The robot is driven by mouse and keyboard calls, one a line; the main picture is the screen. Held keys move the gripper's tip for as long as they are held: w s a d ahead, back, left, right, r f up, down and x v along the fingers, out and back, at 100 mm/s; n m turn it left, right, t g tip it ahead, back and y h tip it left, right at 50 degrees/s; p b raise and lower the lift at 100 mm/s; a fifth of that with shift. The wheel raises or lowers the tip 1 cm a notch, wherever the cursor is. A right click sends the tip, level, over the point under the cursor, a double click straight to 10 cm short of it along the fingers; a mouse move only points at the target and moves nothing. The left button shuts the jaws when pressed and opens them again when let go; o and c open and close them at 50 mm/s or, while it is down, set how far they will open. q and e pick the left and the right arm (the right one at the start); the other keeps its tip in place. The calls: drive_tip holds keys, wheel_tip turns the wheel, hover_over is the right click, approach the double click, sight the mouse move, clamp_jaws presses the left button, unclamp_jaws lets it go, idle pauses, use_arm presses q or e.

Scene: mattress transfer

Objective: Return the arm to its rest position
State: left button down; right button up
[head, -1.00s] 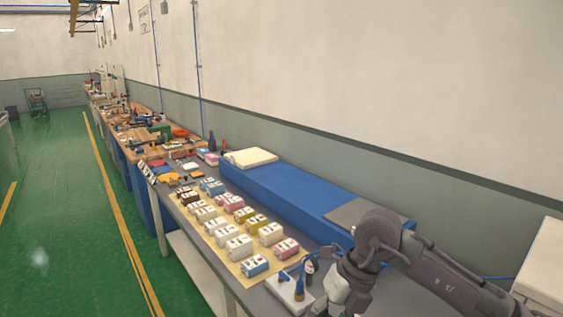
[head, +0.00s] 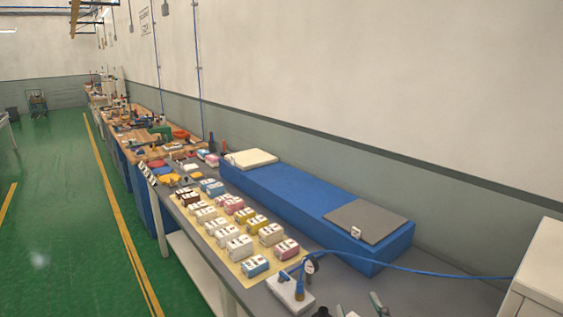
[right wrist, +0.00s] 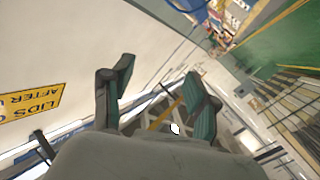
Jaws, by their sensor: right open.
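My right gripper (head: 360,307) shows only by its fingertips at the bottom edge of the head view, low in front of the blue mattress. In the right wrist view my right gripper (right wrist: 162,92) has its two teal-faced fingers spread apart, with nothing held between them. The blue mattress (head: 290,202) lies on the grey bench along the wall, with a grey pad (head: 365,220) on its near end and a cream pillow (head: 250,158) on its far end. My left gripper is not in view.
Several small coloured boxes (head: 240,247) stand in rows on a yellow sheet on the bench. A white device (head: 291,295) with a gauge and blue hose (head: 430,272) is near the front. A white cabinet (head: 540,270) stands at right. The green floor (head: 70,220) at left is clear.

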drive_tip(key=s+d+f+m+g+h, duration=0.1)
drive_tip(key=s+d+f+g, duration=0.3)
drive_tip(key=f, duration=0.3)
drive_tip(key=s+d+f+m+g+h, duration=0.1)
drive_tip(key=s+f+m+g, duration=0.1)
drive_tip(key=s+f+g, duration=0.85)
drive_tip(key=s+f, duration=0.6)
drive_tip(key=s, duration=0.4)
wheel_tip(320, 180, down, 32)
drive_tip(key=s+g+b, duration=0.2)
drive_tip(key=s+b, duration=0.1)
drive_tip(key=b, duration=0.3)
drive_tip(key=s+d+f+b, duration=0.2)
drive_tip(key=s+f, duration=0.5)
drive_tip(key=f, duration=0.2)
drive_tip(key=s+d+f+b, duration=0.1)
drive_tip(key=s+f+b, duration=0.1)
drive_tip(key=s+f, duration=0.6)
drive_tip(key=shift+d+f, duration=0.35)
drive_tip(key=shift+f, duration=0.35)
drive_tip(key=shift+g, duration=0.25)
